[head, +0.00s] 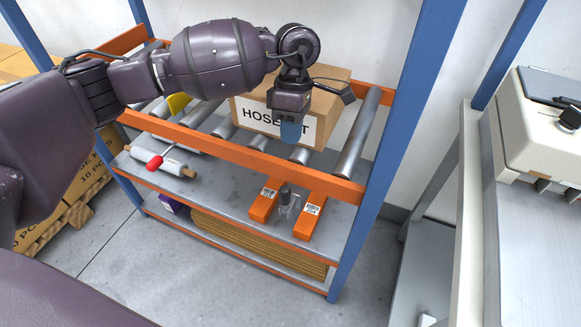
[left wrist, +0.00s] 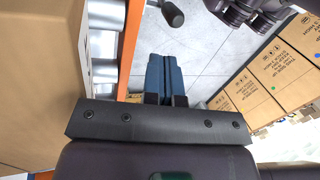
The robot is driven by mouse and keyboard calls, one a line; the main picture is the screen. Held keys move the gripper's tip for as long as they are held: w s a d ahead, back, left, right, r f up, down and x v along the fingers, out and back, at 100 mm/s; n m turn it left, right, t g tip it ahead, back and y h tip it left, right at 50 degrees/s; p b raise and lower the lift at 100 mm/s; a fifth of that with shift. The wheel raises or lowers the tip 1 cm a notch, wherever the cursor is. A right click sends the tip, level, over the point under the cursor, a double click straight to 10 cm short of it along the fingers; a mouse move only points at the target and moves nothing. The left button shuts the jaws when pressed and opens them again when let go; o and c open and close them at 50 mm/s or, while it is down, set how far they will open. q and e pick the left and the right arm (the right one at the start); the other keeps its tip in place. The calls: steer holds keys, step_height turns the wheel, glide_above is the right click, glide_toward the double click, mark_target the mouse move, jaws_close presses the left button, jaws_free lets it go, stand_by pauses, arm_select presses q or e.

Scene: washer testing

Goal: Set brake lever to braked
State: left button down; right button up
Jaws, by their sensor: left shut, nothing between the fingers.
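A dark rounded knob (head: 285,191), which looks like the brake lever's handle, shows below the rack's front orange beam, between two orange boxes. In the left wrist view a dark knob on a short pale rod (left wrist: 172,14) shows beyond the fingertips, beside the orange beam; it looks like the same handle. I cannot tell its setting. My left gripper (head: 291,131) points down over the rollers, in front of the hose box and above and behind the knob, apart from it. Its blue fingers (left wrist: 165,75) are shut together and empty. My right gripper is not in view.
The HOSE box (head: 258,120) stands on the rollers behind my left gripper. The orange front beam (head: 235,154) runs below it. A blue post (head: 372,190) bounds the right.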

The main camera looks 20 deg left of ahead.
mark_target(289, 170)
arm_select(q)
steer(key=shift+s, duration=0.1)
steer(key=shift+f, duration=0.3)
steer(key=b+x, duration=0.1)
steer(key=x, duration=0.7)
steer(key=shift+s+f, duration=0.1)
steer(key=shift+f, duration=0.1)
steer(key=shift+s+d+f, duration=0.1)
steer(key=shift+s+f, duration=0.05)
steer(key=shift+f, duration=0.35)
